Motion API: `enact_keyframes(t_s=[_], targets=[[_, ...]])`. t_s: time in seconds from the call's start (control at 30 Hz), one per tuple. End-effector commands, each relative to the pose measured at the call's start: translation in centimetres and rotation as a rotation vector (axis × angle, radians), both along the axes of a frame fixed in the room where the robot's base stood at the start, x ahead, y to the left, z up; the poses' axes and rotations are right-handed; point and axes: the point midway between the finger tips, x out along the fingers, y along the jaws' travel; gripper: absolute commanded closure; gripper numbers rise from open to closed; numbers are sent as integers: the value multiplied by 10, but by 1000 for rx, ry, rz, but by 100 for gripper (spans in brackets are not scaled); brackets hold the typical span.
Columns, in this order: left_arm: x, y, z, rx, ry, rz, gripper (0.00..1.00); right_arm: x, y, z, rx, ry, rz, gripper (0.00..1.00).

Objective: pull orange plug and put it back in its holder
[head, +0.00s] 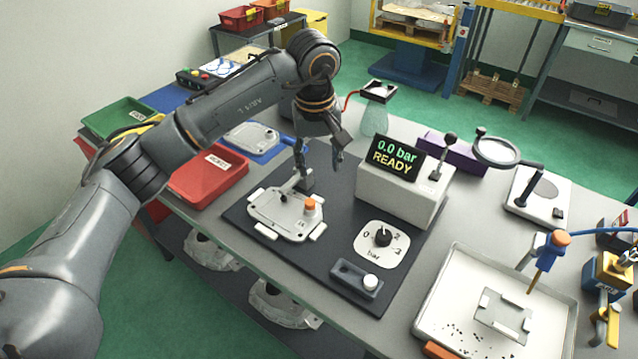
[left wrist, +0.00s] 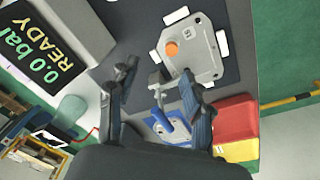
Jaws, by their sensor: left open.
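The orange plug (head: 310,204) sits upright in the light grey casting (head: 275,212), near its right side. It also shows in the left wrist view (left wrist: 172,49) on the casting (left wrist: 203,66). The dark holder block (head: 345,274) lies at the mat's front edge with a white plug (head: 370,282) at its right end. Its left part looks like an empty recess. My left gripper (head: 319,166) is open and empty, above and behind the casting, apart from the orange plug. In the left wrist view the fingers (left wrist: 156,82) are spread below the plug. My right gripper is out of view.
A display box (head: 398,185) reading "0.0 bar READY" stands right of my left gripper. A dial plate (head: 368,245) lies on the dark mat (head: 315,262). A clamp (head: 305,183) stands at the casting's back edge. A red tray (head: 210,180) is left, a white tray (head: 447,307) right.

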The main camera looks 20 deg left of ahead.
Motion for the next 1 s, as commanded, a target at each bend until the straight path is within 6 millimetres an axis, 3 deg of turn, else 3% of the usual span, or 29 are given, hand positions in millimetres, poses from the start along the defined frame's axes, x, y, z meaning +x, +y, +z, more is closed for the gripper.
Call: enact_keyframes(t_s=[0.1, 0.17, 0.27, 0.4, 0.53, 0.63, 0.83, 1.0], targets=[[3, 17, 3, 66, 2, 1, 50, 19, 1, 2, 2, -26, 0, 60], [3, 19, -3, 72, 4, 2, 50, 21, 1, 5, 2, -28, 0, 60], [4, 20, -22, 71, 6, 2, 50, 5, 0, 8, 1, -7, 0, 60], [6, 20, -49, 68, 5, 2, 50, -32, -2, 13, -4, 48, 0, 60], [9, 21, -69, 67, 4, 2, 50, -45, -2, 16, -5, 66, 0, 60], [10, 21, -76, 66, 2, 0, 50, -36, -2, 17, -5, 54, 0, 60], [7, 23, -93, 66, 6, 2, 50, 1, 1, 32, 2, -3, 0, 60], [9, 24, -120, 65, 4, 2, 50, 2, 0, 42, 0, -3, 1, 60]])
